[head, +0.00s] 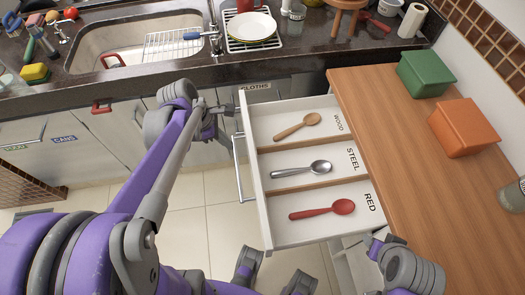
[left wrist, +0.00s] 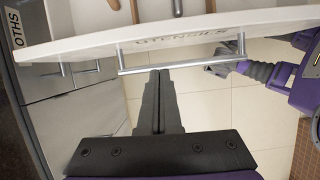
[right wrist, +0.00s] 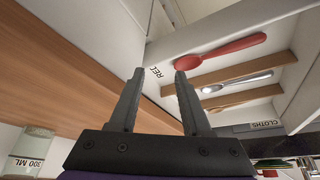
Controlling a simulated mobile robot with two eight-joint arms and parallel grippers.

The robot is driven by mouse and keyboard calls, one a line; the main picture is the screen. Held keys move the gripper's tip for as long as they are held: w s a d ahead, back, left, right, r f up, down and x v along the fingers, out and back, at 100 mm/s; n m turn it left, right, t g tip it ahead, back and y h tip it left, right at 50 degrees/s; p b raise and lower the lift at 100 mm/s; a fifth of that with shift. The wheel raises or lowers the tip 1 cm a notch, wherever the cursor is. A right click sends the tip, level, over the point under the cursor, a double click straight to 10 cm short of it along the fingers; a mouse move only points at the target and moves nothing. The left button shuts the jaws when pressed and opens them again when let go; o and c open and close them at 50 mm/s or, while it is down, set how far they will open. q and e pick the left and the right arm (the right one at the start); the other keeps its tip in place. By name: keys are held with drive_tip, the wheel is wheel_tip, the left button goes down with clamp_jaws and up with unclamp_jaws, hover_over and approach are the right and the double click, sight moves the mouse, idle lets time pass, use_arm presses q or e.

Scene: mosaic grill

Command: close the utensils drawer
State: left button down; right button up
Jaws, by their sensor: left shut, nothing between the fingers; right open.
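The utensils drawer (head: 264,215) is pulled out and open in the head view. It has three compartments: a wooden spoon (head: 299,126) in WOOD, a steel spoon (head: 302,169) in STEEL and a red spoon (head: 322,210) in RED. In the left wrist view, the drawer's bar handle (left wrist: 185,64) and its front marked UTENSILS show just beyond my left gripper (left wrist: 160,73). That gripper is shut and empty, near the drawer's far front corner in the head view (head: 231,108). My right gripper (right wrist: 160,74) is open and empty, beside the RED end of the drawer.
A wooden counter (head: 400,130) with a green box (head: 425,73) and an orange box (head: 464,127) adjoins the drawer on the right. The dark sink counter (head: 290,68) runs along the back, with the CLOTHS drawer below it. Tiled floor (head: 195,225) lies open left of the drawer.

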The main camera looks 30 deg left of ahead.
use_arm(q)
drive_tip(key=b+x, duration=0.1)
drive_tip(key=x, duration=0.9)
drive_tip(key=shift+n+b, duration=0.3)
drive_tip(key=shift+b, duration=0.05)
drive_tip(key=shift+w, duration=0.1)
drive_tip(key=w+d, duration=0.6)
drive_tip(key=d, duration=0.3)
drive_tip(key=w+d+b, duration=0.1)
drive_tip(key=w+d, duration=0.6)
drive_tip(key=d, duration=0.1)
drive_tip(key=w+d, duration=0.6)
drive_tip(key=d, duration=0.3)
drive_tip(key=shift+w+d+b, duration=0.15)
drive_tip(key=shift+d+b, duration=0.2)
drive_tip(key=shift+b, duration=0.05)
drive_tip(key=shift+w+d, duration=0.15)
drive_tip(key=shift+d, duration=0.1)
drive_tip(key=shift+r, duration=0.1)
